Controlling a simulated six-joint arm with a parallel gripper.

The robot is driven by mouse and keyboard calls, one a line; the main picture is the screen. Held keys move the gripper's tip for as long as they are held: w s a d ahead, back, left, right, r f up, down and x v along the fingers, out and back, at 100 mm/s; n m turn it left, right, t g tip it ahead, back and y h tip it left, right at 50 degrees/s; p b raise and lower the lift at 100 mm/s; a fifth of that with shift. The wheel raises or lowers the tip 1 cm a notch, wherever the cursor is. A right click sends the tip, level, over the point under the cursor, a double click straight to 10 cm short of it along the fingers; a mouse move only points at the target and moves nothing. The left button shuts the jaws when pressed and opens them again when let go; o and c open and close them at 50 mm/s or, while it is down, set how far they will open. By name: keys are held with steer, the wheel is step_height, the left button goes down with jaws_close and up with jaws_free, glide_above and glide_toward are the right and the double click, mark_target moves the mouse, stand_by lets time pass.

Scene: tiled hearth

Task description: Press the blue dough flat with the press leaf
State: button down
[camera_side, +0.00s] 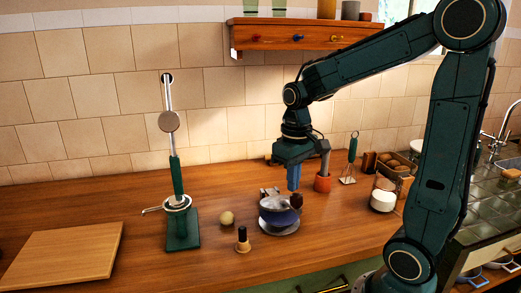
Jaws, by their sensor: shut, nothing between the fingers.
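A press with a green base (183,240) stands left of centre on the wooden counter. Its tall leaf stands upright, with a grey round disc (169,121) partway up and a green lower part. A pale round plate (177,202) sits low on the press. I cannot make out any blue dough; a pale cream ball (227,218) lies on the counter right of the press. My gripper (293,186) points down, shut and empty, above and behind a blue-rimmed bowl, well to the right of the press.
The blue bowl (278,214) sits on a saucer, with a small dark-topped stamp (243,240) to its left. A wooden board (64,256) lies at the left. A shelf (300,36) hangs above.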

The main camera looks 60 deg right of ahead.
mark_target(292, 199)
steer(key=shift+f, duration=3)
steer(key=shift+r, duration=0.1)
steer(key=shift+r, duration=3.95)
steer(key=shift+s+a+r, duration=0.25)
steer(key=shift+a, duration=0.15)
steer(key=s+a+r+n+t, duration=0.3)
steer(key=s+a+t, duration=0.2)
steer(key=s+a, duration=0.3)
steer(key=shift+s+a+r+t, duration=0.2)
steer(key=shift+s+r+t, duration=0.1)
steer(key=shift+s, duration=0.3)
